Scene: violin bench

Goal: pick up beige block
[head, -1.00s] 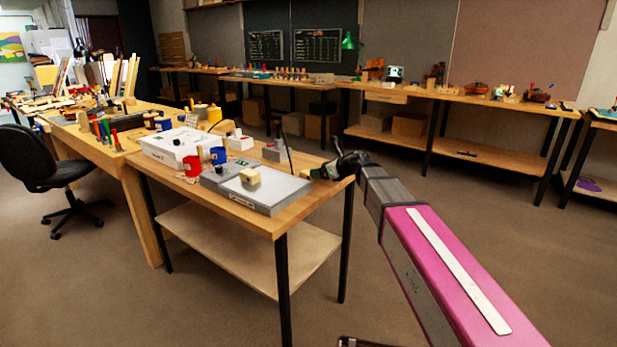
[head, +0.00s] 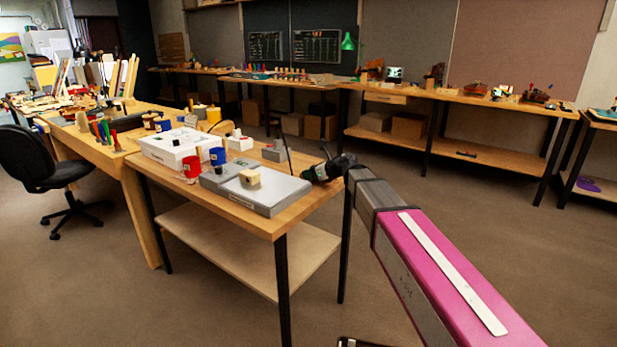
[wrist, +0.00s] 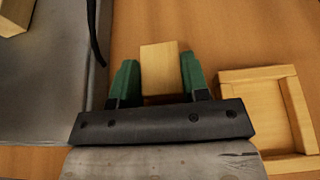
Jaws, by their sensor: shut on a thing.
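A beige block (wrist: 160,70) sits between the two green fingers of my gripper (wrist: 158,62) in the wrist view, with a finger against each side. My gripper is shut on it above the wooden tabletop. I cannot tell whether the block touches the table. In the head view my gripper (head: 322,172) is at the right end of the near bench, beside a grey case, and the held block is hidden there.
Another beige block (head: 250,177) rests on the grey case (head: 285,190), left of my gripper. A shallow wooden tray (wrist: 304,112) lies close on the right in the wrist view. A black cable (wrist: 96,50) runs beside the case. A white box (head: 165,150) and cups stand farther left.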

